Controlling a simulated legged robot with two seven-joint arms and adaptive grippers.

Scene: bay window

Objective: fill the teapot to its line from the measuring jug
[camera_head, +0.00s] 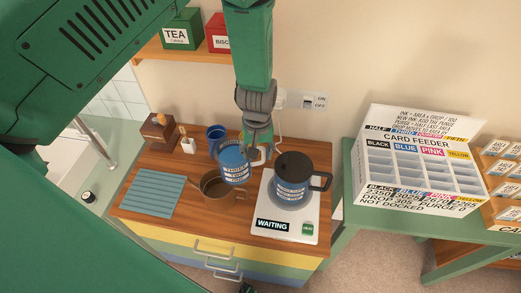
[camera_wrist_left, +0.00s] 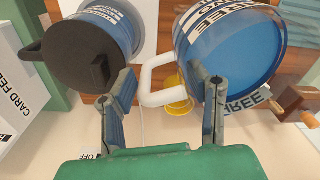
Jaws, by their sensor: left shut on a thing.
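My left gripper (camera_head: 258,152) is shut on the white handle of a blue measuring jug (camera_head: 233,166) with a white printed label. The wrist view shows the handle (camera_wrist_left: 154,78) between the fingers (camera_wrist_left: 168,82) and the jug (camera_wrist_left: 232,45) to the right. In the head view the jug overlaps the rim of a brown round pot (camera_head: 222,190); its height above the counter is unclear. A blue, labelled pot with black lid and handle (camera_head: 292,178) stands upright on a white scale (camera_head: 305,226) reading WAITING. Which pot is the teapot is unclear.
A card feeder (camera_head: 415,165) stands on a green table to the right. A shelf with tins (camera_head: 180,30) is above.

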